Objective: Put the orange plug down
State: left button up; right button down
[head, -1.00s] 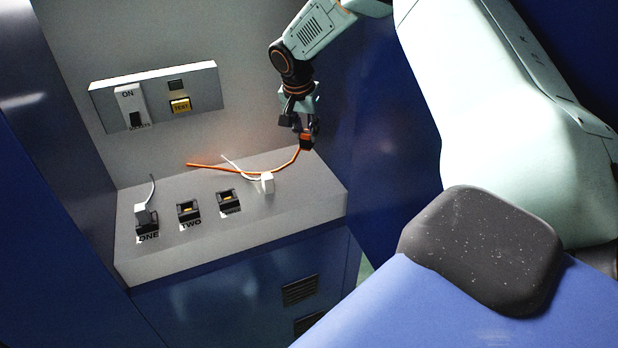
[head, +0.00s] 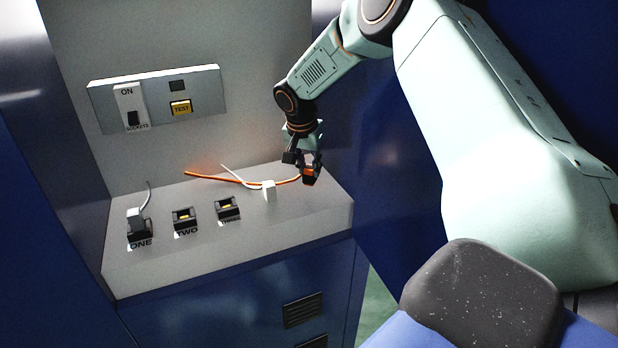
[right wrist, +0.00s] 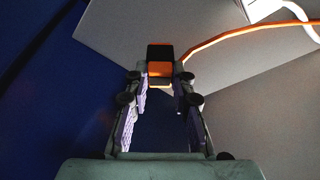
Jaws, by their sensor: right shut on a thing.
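The orange plug (head: 310,171) has a black part and an orange cable (head: 207,178). My right gripper (head: 306,165) is shut on it near the right end of the grey ledge (head: 225,258). In the right wrist view the plug (right wrist: 160,68) sits between the fingertips (right wrist: 159,80), with the ledge behind it and its cable running off to the right. I cannot tell whether the plug touches the ledge. My left gripper is not in view.
A white plug (head: 269,191) with a white cable lies left of the gripper. Socket ONE (head: 140,238) holds another white plug (head: 136,221). Sockets TWO (head: 184,219) and THREE (head: 228,207) are empty. A panel (head: 207,92) with a switch and TEST button is on the back wall.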

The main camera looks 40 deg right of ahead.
jog(key=shift+f+b, duration=0.3)
jog(key=shift+f, duration=0.45)
jog(key=shift+d+f, duration=0.1)
jog(key=shift+f, duration=0.1)
jog(key=shift+w+d, duration=0.1)
jog(key=shift+w, duration=0.05)
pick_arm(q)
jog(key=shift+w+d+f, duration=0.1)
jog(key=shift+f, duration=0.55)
pick_arm(e)
jog(key=c, duration=1.5)
grip_release()
jog(key=shift+c, duration=0.2)
jog(key=o, duration=0.4)
jog(key=shift+f, duration=0.2)
jog(key=shift+r, duration=0.15)
